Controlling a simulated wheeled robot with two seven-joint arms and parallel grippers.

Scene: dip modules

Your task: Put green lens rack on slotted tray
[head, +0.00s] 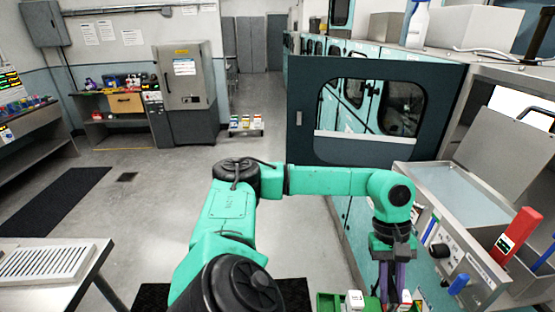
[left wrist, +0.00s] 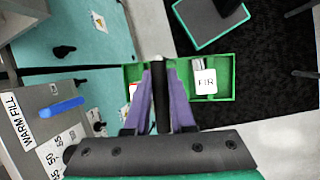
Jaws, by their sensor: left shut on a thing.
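The green lens rack (head: 327,303) is at the bottom edge of the head view, partly cut off, with white blocks in it. In the left wrist view the rack (left wrist: 228,77) is an open green box with a white block marked like "FIR" (left wrist: 204,82). My left gripper (head: 393,288) has its purple fingers shut on the rack's dark upright handle, seen between the fingers in the left wrist view (left wrist: 160,75). The floor shows below the rack. The slotted tray (head: 45,263), pale with dark slots, lies on a table at the lower left, far from the gripper. My right gripper is not in view.
A steel machine with a basin (head: 455,190), blue levers and a red block (head: 516,235) stands close on the right. A dark windowed door (head: 375,110) stands open behind my left arm. Open floor (head: 140,205) lies between the machine and the tray's table (head: 95,250).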

